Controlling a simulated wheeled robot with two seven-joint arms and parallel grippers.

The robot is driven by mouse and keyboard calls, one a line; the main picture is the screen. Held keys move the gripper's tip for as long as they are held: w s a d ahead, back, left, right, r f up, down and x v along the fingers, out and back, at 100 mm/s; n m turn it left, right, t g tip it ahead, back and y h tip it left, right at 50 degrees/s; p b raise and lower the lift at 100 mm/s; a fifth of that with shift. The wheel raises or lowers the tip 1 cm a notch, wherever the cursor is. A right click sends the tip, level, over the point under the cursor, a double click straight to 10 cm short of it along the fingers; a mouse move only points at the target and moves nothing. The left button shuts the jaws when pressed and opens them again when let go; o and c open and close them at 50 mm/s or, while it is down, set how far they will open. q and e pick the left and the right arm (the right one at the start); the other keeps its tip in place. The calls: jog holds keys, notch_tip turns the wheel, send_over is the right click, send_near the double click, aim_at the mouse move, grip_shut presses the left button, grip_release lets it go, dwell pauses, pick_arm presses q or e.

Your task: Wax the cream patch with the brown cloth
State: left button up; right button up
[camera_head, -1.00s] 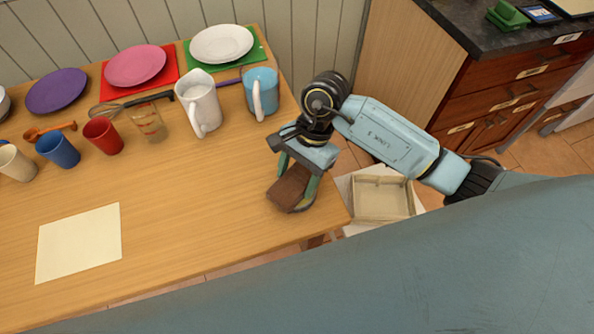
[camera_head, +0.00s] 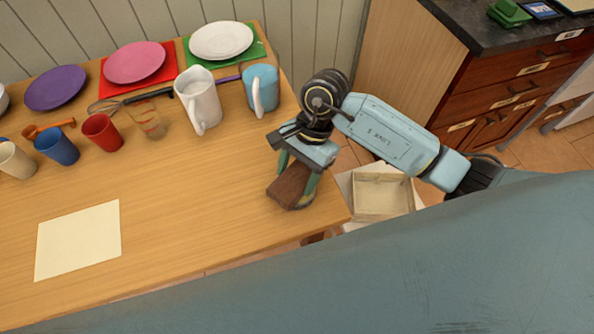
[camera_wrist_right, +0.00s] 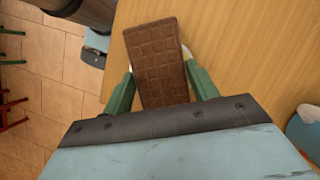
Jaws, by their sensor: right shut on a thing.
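The cream patch (camera_head: 78,240) lies flat on the left front part of the wooden table, with nothing on it. I cannot tell whether the cloth touches the table. My left gripper is not in view.
Along the back stand a white pitcher (camera_head: 199,100), a blue mug (camera_head: 262,88), a red cup (camera_head: 102,133), a blue cup (camera_head: 57,146), a glass and plates. A cream box (camera_head: 382,196) is below the table's right edge. The table between cloth and patch is clear.

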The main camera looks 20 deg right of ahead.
aim_at(297, 176)
jog(key=shift+f+b, duration=0.45)
jog(key=shift+b, duration=0.1)
dwell(1.6)
jog(key=shift+r+p, duration=2.05)
jog(key=shift+r, duration=1.55)
